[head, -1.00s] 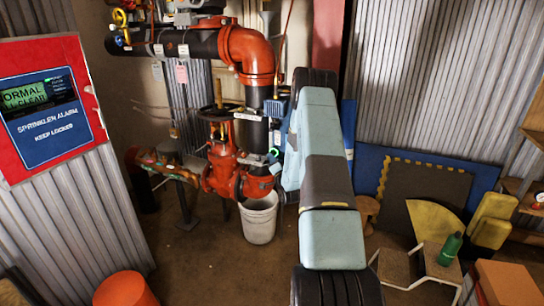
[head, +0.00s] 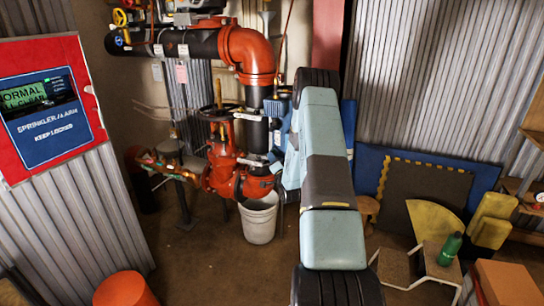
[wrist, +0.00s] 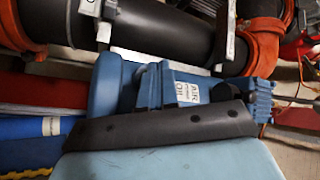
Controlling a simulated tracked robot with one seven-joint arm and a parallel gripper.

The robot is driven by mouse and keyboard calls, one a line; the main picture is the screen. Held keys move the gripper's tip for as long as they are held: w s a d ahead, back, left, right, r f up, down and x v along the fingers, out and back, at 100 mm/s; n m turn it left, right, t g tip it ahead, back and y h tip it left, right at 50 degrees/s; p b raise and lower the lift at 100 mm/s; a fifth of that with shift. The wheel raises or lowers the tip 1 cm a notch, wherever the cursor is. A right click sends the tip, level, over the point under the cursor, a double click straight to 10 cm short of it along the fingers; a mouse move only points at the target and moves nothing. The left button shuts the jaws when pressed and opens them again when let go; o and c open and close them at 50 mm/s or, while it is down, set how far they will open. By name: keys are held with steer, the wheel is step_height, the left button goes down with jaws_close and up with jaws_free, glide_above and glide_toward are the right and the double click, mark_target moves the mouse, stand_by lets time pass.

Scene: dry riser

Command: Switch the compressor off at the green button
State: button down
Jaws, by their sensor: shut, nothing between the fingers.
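The blue compressor (head: 283,118) stands beside the vertical black pipe in the head view, partly hidden by my arm. In the wrist view the blue compressor (wrist: 200,88) fills the middle and carries a white label reading something like AIR and OIL. My gripper (wrist: 160,124) shows at the bottom of the wrist view as a black edge with small holes on a pale blue body. It is shut and empty, in front of the compressor; I cannot tell whether it touches. In the head view it is hidden behind my arm. I cannot make out the green button.
A black pipe with an orange elbow (head: 248,50) and a red valve (head: 225,165) stand left of the compressor. A white bucket (head: 259,220) is below. At the right are leaning mats (head: 480,172), a step stool (head: 405,268) and a green bottle (head: 450,249).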

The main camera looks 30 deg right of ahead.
steer(key=shift+s+a, duration=0.15)
steer(key=shift+s, duration=0.05)
steer(key=s+a, duration=0.3)
steer(key=a, duration=0.1)
steer(key=shift+s+a, duration=0.35)
steer(key=shift+a, duration=0.05)
stand_by(0.4)
